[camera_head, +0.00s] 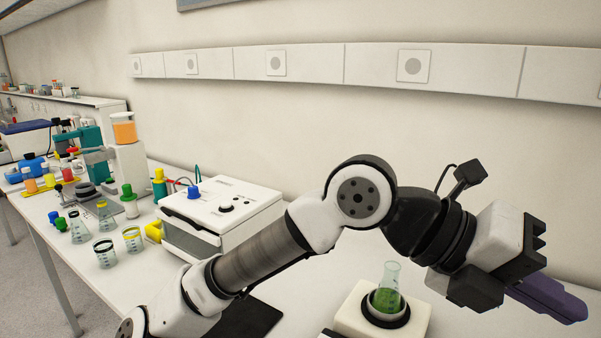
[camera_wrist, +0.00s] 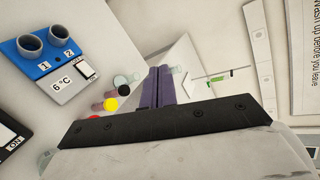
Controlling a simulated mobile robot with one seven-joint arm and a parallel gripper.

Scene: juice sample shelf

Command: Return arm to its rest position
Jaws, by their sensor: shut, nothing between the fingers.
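My gripper (camera_head: 545,300) is at the right of the head view, with its purple fingers together and nothing between them. The arm reaches across the middle of the head view, bent at the elbow. In the wrist view the purple fingers (camera_wrist: 158,88) point away from the camera and are closed side by side. Below and left of the gripper in the head view, a flask with green liquid (camera_head: 388,290) stands in a white device with a dark ring (camera_head: 352,318). The gripper is apart from the flask.
A white box-shaped instrument (camera_head: 225,215) stands behind the arm. Beakers (camera_head: 105,252), capped bottles and other lab devices crowd the bench at left. A blue device with two round wells (camera_wrist: 45,45) shows in the wrist view. A wall rail (camera_head: 300,65) runs behind.

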